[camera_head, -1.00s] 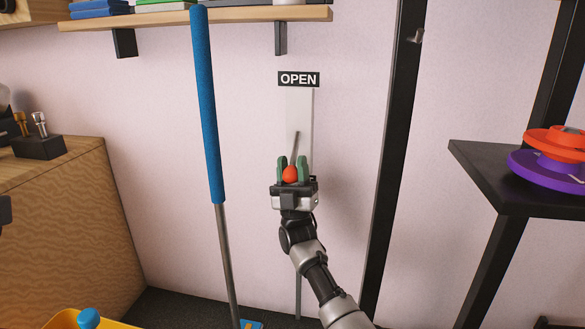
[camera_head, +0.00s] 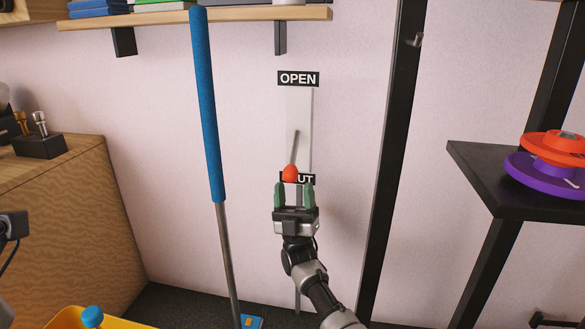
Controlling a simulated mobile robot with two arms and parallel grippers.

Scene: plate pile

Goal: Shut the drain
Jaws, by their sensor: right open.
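The drain lever has a red knob (camera_head: 290,174) on a thin metal rod and stands before a pale plate (camera_head: 302,112) on the wall. The rod slants down to the knob, which is at the lower label. The OPEN label (camera_head: 298,79) is above the plate. The lower label (camera_head: 305,179) is partly hidden by the knob and shows "UT". My right gripper (camera_head: 294,195) is open, its green fingers just below the knob, with nothing held between them. A part of my left arm (camera_head: 14,226) shows at the left edge; its fingers are out of view.
A blue-handled pole (camera_head: 208,110) stands left of the lever. A black post (camera_head: 391,160) is to its right. A wooden shelf (camera_head: 190,17) runs above. A black shelf (camera_head: 485,180) holds purple and orange discs. A yellow container (camera_head: 65,318) is at lower left.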

